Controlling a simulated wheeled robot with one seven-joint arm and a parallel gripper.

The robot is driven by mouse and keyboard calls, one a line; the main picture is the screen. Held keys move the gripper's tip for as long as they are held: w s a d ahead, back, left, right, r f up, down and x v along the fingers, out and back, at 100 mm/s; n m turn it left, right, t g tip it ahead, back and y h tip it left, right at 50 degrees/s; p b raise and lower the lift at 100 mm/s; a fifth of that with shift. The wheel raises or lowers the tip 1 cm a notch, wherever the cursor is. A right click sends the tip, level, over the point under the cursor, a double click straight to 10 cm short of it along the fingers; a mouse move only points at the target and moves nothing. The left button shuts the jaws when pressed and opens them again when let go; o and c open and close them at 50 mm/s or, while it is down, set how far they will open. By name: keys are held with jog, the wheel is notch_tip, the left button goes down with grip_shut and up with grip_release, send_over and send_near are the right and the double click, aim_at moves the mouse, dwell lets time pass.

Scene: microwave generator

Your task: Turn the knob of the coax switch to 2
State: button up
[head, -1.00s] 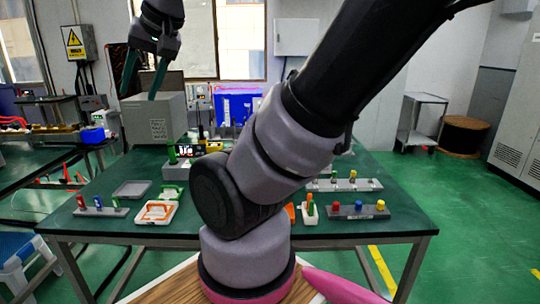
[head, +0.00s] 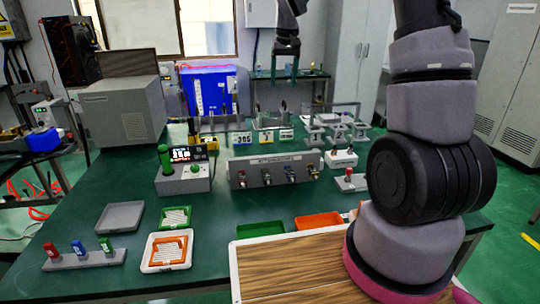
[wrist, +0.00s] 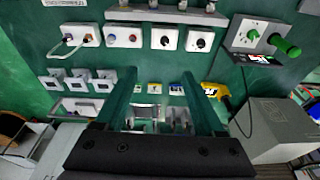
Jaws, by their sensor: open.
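Several small white boxes stand in a row in the wrist view. One box (wrist: 199,40) carries a single round dark knob with a pale mark, and the box beside it (wrist: 165,37) has dark round parts. No label is readable, so I cannot tell for certain which is the coax switch or where its knob points. My gripper (head: 286,67) hangs above the far part of the bench in the head view. In the wrist view its teal fingers (wrist: 160,78) are apart with nothing between them, away from the boxes.
A grey panel with several coloured knobs (head: 275,171) stands mid-bench, with a grey meter box with a green handle (head: 184,172) to its left. A grey cabinet (head: 122,110) stands at the back left. Trays (head: 122,216) lie in front. Green bench top is bare between them.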

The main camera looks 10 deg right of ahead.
jog(key=w+f, duration=0.3)
jog(key=f, duration=0.8)
jog(key=w+a+f+n+g, duration=0.1)
jog(key=w+f, duration=0.3)
jog(key=f, duration=0.7)
jog(key=w+a+f+g, duration=0.1)
jog(key=w+f, duration=0.2)
jog(key=f, duration=0.9)
jog(key=shift+w+a, duration=0.1)
jog(key=shift+w, duration=0.25)
grip_shut()
